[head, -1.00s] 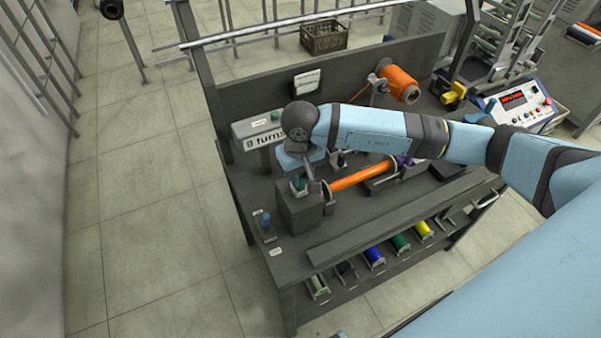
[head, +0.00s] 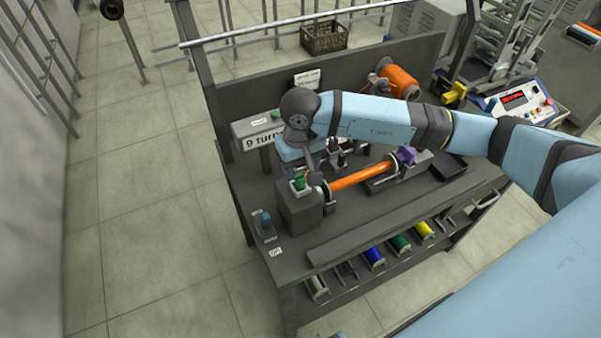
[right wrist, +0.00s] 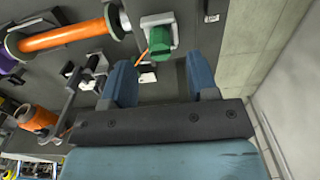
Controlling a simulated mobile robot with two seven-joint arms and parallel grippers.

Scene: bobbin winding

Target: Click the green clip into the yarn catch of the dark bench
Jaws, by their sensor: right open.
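The green clip (head: 300,184) is at the top of a dark grey block on the near left of the dark bench (head: 290,262). In the right wrist view the clip (right wrist: 160,40) lies just beyond the fingertips, with a thin orange strand at its left side. My right gripper (right wrist: 162,74) is open, with nothing between its fingers. It is apart from the clip, on the bench's back-panel side of it. I cannot tell whether the clip is seated in the yarn catch. My left gripper is not in view.
A bobbin of orange yarn (head: 362,177) lies right of the block. An orange spool (head: 399,83) is by the back panel. A sign box (head: 257,130) stands behind the block. Several coloured bobbins sit in the front rack. A small blue part (head: 265,219) is at the left edge.

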